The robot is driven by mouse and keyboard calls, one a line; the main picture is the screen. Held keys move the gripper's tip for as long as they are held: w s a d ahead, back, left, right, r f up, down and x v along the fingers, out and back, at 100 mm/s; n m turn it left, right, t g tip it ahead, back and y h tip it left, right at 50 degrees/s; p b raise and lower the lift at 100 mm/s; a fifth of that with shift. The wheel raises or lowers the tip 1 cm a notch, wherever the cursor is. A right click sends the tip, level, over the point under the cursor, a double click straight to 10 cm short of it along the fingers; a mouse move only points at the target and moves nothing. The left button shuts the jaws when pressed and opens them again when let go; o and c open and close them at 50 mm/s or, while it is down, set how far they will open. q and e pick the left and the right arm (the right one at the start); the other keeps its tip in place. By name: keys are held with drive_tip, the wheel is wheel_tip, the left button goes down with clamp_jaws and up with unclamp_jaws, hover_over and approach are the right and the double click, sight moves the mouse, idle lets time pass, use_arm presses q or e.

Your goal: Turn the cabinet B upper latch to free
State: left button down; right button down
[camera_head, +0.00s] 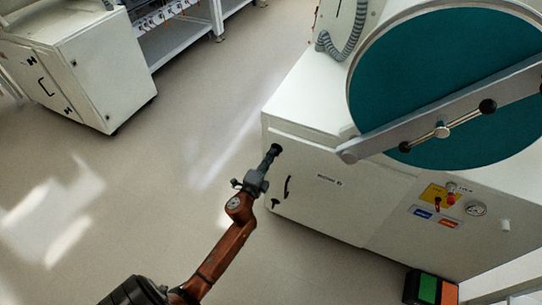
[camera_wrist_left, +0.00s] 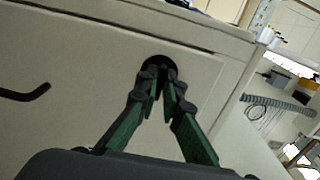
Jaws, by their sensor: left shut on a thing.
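My left gripper (camera_head: 270,156) is at the upper left part of the white cabinet door (camera_head: 335,205), below the big teal round window. In the left wrist view its two green and dark fingers (camera_wrist_left: 166,88) are closed on the dark round upper latch (camera_wrist_left: 157,65), near the door's top edge. The fingers hide much of the latch, so I cannot tell which way it points. A lower black latch (camera_head: 275,203) shows on the same door, apart from the gripper. My right gripper is not in view.
A curved black door handle (camera_head: 288,187) is close beside the gripper; it also shows in the wrist view (camera_wrist_left: 26,92). A metal bar (camera_head: 445,130) with black knobs crosses the teal window (camera_head: 440,80). The floor at left is open, up to another white cabinet (camera_head: 85,75).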

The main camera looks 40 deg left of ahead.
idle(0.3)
use_arm(q)
drive_tip(key=c, duration=2.1)
unclamp_jaws()
drive_tip(key=v, duration=1.2)
drive_tip(key=shift+a+f, duration=0.1)
drive_tip(key=shift+f, duration=0.05)
